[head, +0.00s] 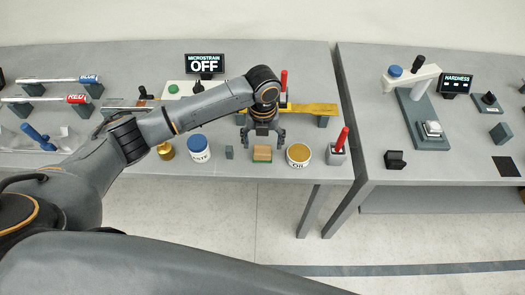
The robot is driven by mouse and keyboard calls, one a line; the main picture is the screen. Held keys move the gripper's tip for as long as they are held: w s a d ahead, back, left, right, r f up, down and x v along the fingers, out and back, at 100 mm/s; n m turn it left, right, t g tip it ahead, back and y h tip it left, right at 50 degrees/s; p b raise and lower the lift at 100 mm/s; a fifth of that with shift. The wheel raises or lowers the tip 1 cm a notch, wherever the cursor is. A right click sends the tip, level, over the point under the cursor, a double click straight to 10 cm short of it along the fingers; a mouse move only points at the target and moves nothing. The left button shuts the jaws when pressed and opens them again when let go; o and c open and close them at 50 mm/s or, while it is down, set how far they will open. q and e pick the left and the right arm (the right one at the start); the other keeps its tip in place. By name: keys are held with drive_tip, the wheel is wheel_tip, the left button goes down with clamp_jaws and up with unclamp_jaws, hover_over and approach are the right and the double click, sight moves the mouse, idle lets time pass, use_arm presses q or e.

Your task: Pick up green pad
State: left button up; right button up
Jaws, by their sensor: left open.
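A small block with a tan top and a green lower edge (262,154), which looks like the green pad, lies near the front edge of the left table (200,171). My left gripper (262,145) is open and points down just behind and above the pad. Its fingers are spread to either side of it. I cannot tell from this view whether they touch it. My right gripper is not in view.
A round tin (298,154) stands close right of the pad, and a small grey block (229,152) and a blue-lidded jar (199,148) stand left of it. A red-handled tool in a holder (338,152) is further right. A yellow bar (312,109) lies behind.

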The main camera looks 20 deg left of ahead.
sight(262, 149)
use_arm(q)
wheel_tip(262, 149, down, 3)
drive_tip(key=shift+s+f+p, duration=0.1)
drive_tip(key=shift+f+p, duration=0.1)
drive_tip(key=shift+p, duration=0.3)
drive_tip(key=shift+f, duration=0.25)
drive_tip(key=c, duration=1.3)
drive_tip(key=shift+o, duration=0.2)
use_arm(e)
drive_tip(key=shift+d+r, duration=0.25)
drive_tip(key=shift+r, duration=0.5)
use_arm(q)
drive_tip(key=shift+r, duration=0.2)
drive_tip(key=shift+r, duration=0.3)
wheel_tip(262, 149, up, 2)
drive_tip(key=shift+r+b, duration=0.1)
drive_tip(key=shift+b, duration=0.3)
drive_tip(key=s+d+r+b, duration=0.3)
drive_tip(key=s+d+r, duration=0.2)
drive_tip(key=s+r, duration=0.5)
drive_tip(key=s, duration=0.3)
drive_tip(key=shift+d, duration=0.2)
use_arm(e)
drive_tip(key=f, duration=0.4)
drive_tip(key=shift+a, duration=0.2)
